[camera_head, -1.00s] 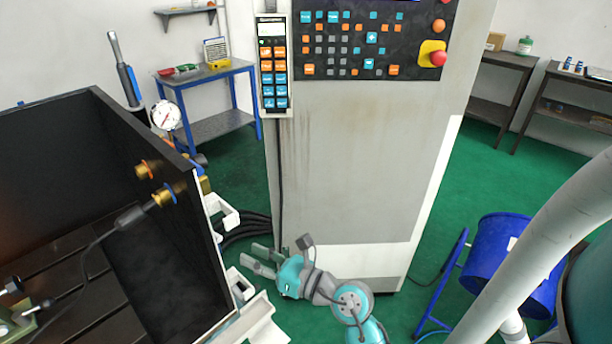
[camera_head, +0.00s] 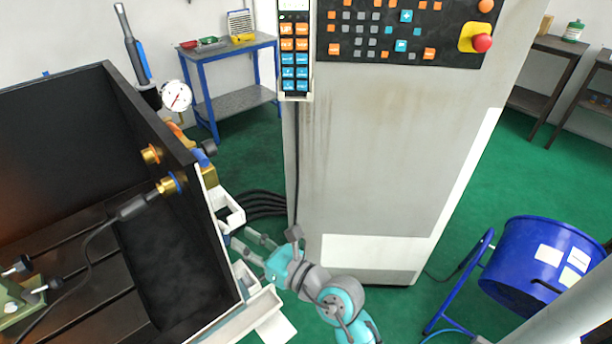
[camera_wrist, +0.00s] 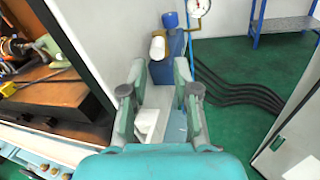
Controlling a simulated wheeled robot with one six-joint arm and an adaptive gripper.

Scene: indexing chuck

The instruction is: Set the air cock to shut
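Brass fittings with a blue part (camera_head: 200,157) and a black knob (camera_head: 208,148) sit on the outer side of the dark enclosure wall (camera_head: 150,110); I cannot tell for sure which of them is the air cock or how its handle is set. A brass fitting with an orange ring (camera_head: 150,155) and one with a blue ring (camera_head: 167,185) are on the inner side. My gripper (camera_head: 251,243) is low, right of the wall and below these fittings. In the wrist view my gripper (camera_wrist: 160,80) is open, with nothing between its fingers. A blue unit with a white cylinder (camera_wrist: 158,47) is beyond them.
A round white gauge (camera_head: 176,95) stands by the wall; it also shows in the wrist view (camera_wrist: 199,7). A tall grey cabinet (camera_head: 380,150) stands to the right. Black hoses (camera_head: 265,203) run between enclosure and cabinet. A blue drum (camera_head: 535,260) stands far right. Green floor lies between.

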